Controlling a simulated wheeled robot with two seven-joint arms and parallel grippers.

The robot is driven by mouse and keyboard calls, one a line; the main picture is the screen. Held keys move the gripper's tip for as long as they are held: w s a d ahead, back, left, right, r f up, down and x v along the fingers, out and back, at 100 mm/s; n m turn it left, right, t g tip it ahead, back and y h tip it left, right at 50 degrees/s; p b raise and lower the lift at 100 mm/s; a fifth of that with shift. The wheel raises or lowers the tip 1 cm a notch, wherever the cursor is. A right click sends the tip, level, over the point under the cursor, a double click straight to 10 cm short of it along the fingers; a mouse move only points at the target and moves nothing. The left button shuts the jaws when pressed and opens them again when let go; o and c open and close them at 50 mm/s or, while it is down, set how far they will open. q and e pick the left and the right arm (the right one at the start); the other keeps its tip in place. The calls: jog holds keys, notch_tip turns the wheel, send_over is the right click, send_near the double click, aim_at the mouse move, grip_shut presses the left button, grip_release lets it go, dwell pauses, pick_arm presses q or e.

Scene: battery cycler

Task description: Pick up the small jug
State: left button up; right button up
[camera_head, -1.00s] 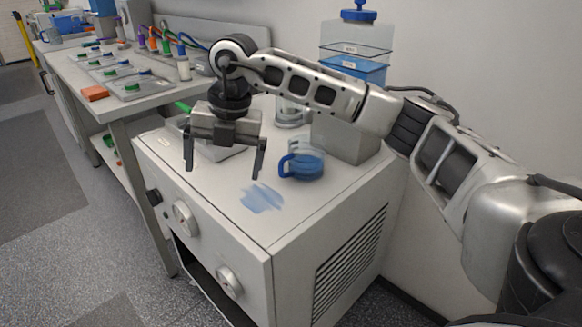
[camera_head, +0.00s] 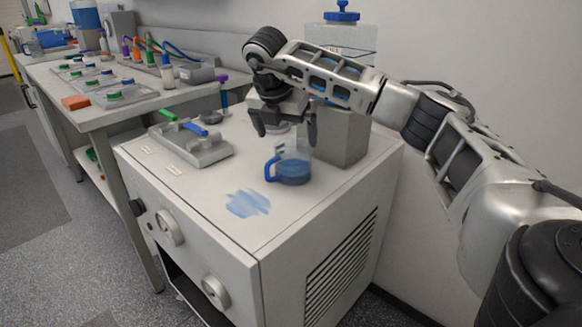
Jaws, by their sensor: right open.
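The small jug (camera_head: 293,171) is clear with blue liquid and a blue handle on its left side. It stands upright on top of the white cabinet (camera_head: 300,203), near the middle. My right gripper (camera_head: 285,132) is open and empty, with its fingers pointing down. In the picture it is just above and behind the jug, and I see no contact. The exact gap in depth is hard to tell. My left gripper is not in view.
A grey block (camera_head: 342,137) stands right behind the jug, with a large blue-capped container (camera_head: 341,42) further back. A grey tray with green and blue handles (camera_head: 203,152) lies at left. A blue spill (camera_head: 247,204) marks the cabinet top in front. A workbench (camera_head: 98,118) stands at far left.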

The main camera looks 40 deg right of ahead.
aim_at(291, 150)
jog(key=shift+s+x, duration=0.2)
jog(key=shift+x, duration=1.15)
jog(key=shift+s+x, duration=0.2)
jog(key=shift+x, duration=1.15)
jog(key=shift+a, duration=0.15)
jog(key=c, duration=1.2)
